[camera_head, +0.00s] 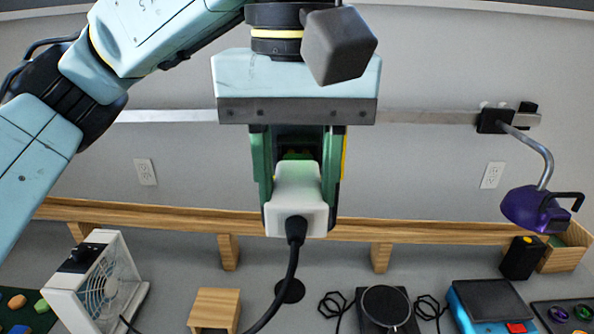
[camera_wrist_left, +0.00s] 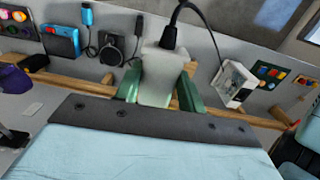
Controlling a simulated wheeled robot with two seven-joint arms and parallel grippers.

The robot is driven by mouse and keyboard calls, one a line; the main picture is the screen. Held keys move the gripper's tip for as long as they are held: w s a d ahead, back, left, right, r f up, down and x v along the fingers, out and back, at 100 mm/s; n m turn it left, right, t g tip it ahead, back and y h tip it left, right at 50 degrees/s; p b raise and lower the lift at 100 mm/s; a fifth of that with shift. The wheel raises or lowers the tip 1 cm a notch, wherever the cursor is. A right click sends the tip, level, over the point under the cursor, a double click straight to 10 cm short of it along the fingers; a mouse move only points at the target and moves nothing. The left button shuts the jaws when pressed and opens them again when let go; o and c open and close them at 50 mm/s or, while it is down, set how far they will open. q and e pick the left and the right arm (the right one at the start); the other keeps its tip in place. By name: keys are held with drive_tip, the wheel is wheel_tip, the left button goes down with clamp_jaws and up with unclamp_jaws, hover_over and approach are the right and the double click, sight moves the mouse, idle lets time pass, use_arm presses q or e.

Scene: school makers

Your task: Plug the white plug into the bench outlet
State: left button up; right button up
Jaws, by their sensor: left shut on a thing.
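My left gripper (camera_head: 297,180) is shut on the white plug (camera_head: 297,207), with its green fingers on either side of the plug body. The plug is held up in front of the wall, and its black cord hangs from the end facing the head camera. In the left wrist view the plug (camera_wrist_left: 160,75) sits between the green fingers (camera_wrist_left: 158,92). The plug's prongs are hidden. Wall outlets show at left (camera_head: 146,171) and at right (camera_head: 491,175), apart from the plug. Any outlet directly behind the gripper is hidden. My right gripper is not in view.
A wooden rail (camera_head: 180,217) runs along the back. A white fan (camera_head: 95,285), a wooden block (camera_head: 214,309), a black round device (camera_head: 386,308) and a blue device (camera_head: 488,304) stand on the bench. A purple lamp (camera_head: 535,206) hangs at right.

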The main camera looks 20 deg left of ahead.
use_arm(q)
drive_tip(key=shift+w+a+p, duration=0.2)
drive_tip(key=shift+w+p, duration=0.1)
drive_tip(key=shift+w, duration=0.35)
drive_tip(key=shift+w+a+p, duration=0.15)
drive_tip(key=shift+w+p, duration=0.15)
drive_tip(key=shift+w, duration=0.35)
drive_tip(key=o, duration=1.2)
